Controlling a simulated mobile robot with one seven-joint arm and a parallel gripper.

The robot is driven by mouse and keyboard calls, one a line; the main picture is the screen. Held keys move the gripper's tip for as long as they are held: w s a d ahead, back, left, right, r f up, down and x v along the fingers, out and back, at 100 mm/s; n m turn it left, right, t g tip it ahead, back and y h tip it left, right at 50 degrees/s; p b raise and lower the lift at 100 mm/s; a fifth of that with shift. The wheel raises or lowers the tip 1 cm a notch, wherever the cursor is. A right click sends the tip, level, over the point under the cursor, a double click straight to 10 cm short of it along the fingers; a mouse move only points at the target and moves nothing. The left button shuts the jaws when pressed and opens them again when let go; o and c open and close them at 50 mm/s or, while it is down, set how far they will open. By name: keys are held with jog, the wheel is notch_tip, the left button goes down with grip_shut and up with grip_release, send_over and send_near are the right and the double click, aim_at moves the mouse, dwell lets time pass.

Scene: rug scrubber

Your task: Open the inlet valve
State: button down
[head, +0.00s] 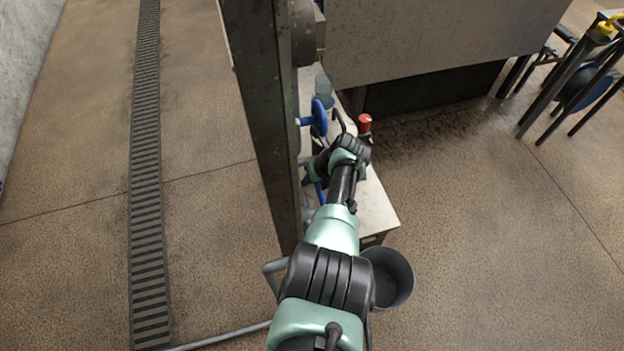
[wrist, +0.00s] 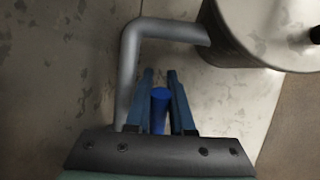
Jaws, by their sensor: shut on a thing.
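A blue valve handle (wrist: 159,106) sits between the two fingers of my gripper (wrist: 160,75) in the wrist view. The fingers are shut on it. Only the rounded near part of the handle shows; the rest is hidden by the fingers and the palm. In the head view a blue bit of a handle (head: 320,193) shows beside my wrist, which hides most of the gripper. A blue valve wheel (head: 319,117) stands farther back by the post. I cannot tell from labels which one is the inlet valve.
A grey bent pipe (wrist: 130,60) runs left of and beyond the fingers. A pale round tank (wrist: 265,25) is at upper right. A steel post (head: 262,110) stands left of my arm. A red button (head: 364,123) and a dark bucket (head: 393,278) are to the right.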

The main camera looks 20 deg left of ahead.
jog(key=shift+s+f, duration=0.1)
jog(key=shift+f, duration=0.05)
dwell(0.3)
jog(key=c, duration=0.8)
grip_release()
jog(key=shift+d+r+p, duration=0.15)
jog(key=shift+r+p, duration=0.4)
jog(key=shift+p+v, duration=4.15)
jog(key=shift+v, duration=1.8)
